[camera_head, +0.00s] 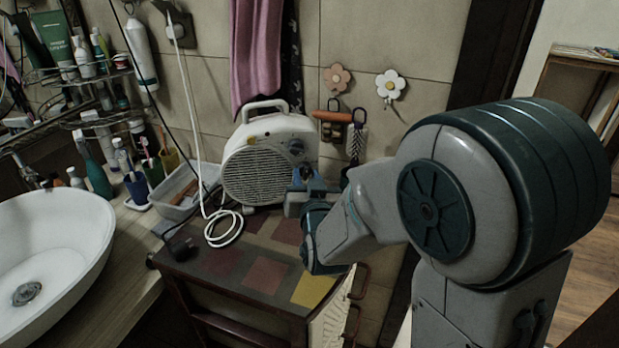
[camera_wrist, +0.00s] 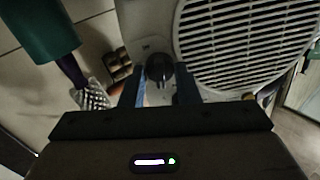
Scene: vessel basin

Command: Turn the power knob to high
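The white heater (camera_head: 262,165) stands on the cabinet against the tiled wall, with a round front grille. A knob (camera_head: 296,147) shows at the upper right of its front in the head view. My gripper (camera_head: 305,178) is at the heater's right front, just below that knob. In the wrist view a dark knob (camera_wrist: 160,70) lies between the two fingertips of my gripper (camera_wrist: 160,80). The fingers are apart, one on each side, and I see no clear grip on it. I cannot tell whether both views show the same knob, or whether the fingers touch it.
The cabinet top (camera_head: 225,262) has coloured squares. A white basin (camera_head: 50,250) is at the left.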

